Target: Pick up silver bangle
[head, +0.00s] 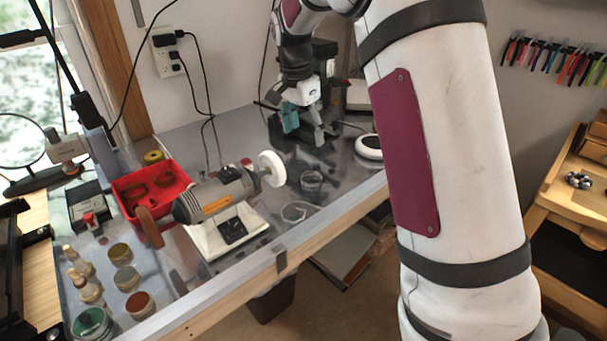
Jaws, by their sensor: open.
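A thin, pale ring that looks like the silver bangle (285,214) lies flat on the metal-topped bench near its front edge, right of the polishing motor. My gripper (304,132) is at the back of the bench, above and beyond the ring and well apart from it. Its fingers point down and are spread, with nothing clearly seen between them. A dark machine stands close behind the fingers, so their exact tips are hard to make out.
The polishing motor (217,196) with a white wheel (271,169) stands left of the ring. A small glass jar (311,183) is just behind it. A red tray (176,188) and several round tins are farther left. A white-rimmed round object (369,147) lies right.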

